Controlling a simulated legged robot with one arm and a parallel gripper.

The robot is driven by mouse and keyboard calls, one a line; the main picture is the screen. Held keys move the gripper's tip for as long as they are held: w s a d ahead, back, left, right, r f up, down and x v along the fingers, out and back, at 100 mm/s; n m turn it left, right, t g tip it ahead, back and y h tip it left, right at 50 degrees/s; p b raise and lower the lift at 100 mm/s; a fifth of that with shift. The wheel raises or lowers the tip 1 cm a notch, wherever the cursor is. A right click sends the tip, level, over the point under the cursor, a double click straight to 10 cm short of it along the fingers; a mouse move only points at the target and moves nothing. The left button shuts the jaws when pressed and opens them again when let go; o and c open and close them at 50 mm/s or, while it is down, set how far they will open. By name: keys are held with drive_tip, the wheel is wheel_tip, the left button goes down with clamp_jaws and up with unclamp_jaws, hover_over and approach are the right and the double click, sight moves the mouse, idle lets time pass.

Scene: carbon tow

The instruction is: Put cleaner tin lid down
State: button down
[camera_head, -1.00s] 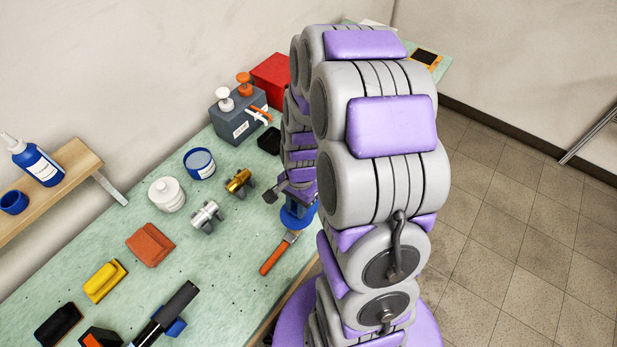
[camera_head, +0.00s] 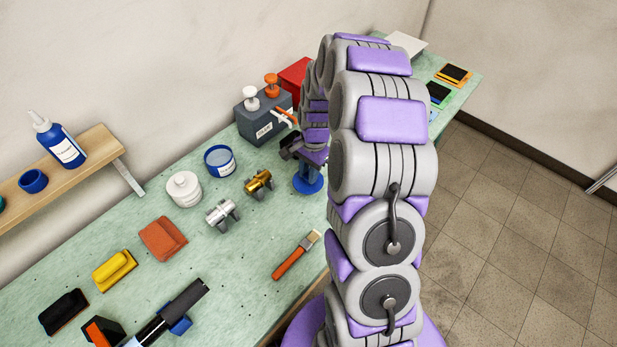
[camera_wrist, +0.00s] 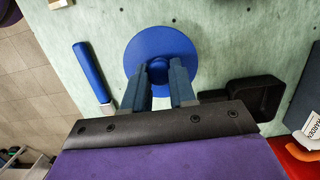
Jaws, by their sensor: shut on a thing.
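The blue round lid (camera_wrist: 134,50) has a raised middle grip and fills the upper centre of the wrist view. My gripper (camera_wrist: 160,75) is shut on the lid's grip, one finger on each side. In the head view the lid (camera_head: 307,186) is below my gripper (camera_head: 305,160), to the right of the brass fitting. I cannot tell whether the lid touches the bench or hangs just above it. The open blue tin (camera_head: 220,161) with pale contents stands left of the lid, behind the brass fitting.
A black tray (camera_wrist: 268,97) lies just right of the lid in the wrist view; a blue-handled tool (camera_wrist: 90,70) lies left. The green bench (camera_head: 200,263) also holds a white jar (camera_head: 184,189), brass fitting (camera_head: 258,183), orange-handled brush (camera_head: 296,257) and grey pump box (camera_head: 262,122).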

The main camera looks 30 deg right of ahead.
drive_tip(key=shift+w+d+f, duration=0.1)
drive_tip(key=shift+w+d, duration=0.2)
drive_tip(key=shift+w, duration=0.3)
drive_tip(key=f, duration=0.2)
drive_tip(key=f+b, duration=0.1)
drive_tip(key=shift+d+f+b, duration=0.2)
drive_tip(key=shift+f+b, duration=0.1)
drive_tip(key=shift+f, duration=0.05)
drive_tip(key=shift+r, duration=0.1)
drive_tip(key=shift+a, duration=0.15)
drive_tip(key=c, duration=0.9)
unclamp_jaws()
